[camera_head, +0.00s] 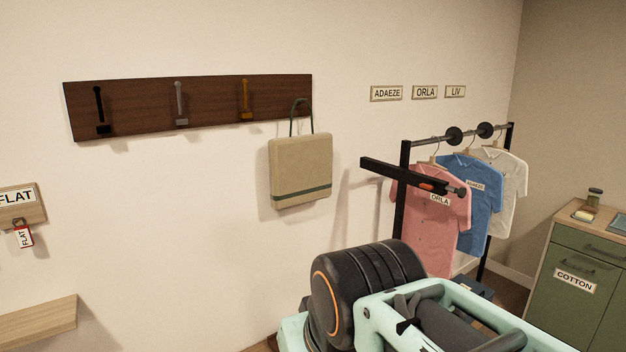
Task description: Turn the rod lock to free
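The clothes rack (403,200) stands at the right with a black frame and a dark top rod (460,137). A thick black bar (395,172) juts out in front of its near post. On this bar sits a small orange part (428,186), with a round grey-black knob (457,192) at the bar's end. This may be the rod lock, but its setting is too small to read. Two black discs (454,136) (485,130) sit on the top rod. My mint and black arm fills the bottom right; my gripper's fingers do not show.
Pink (445,225), blue (470,185) and white (507,175) shirts hang on the rack. A beige bag (300,170) hangs from a brown wall board (215,103). A green cabinet (570,270) stands at right. A wooden shelf (38,322) juts out at lower left.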

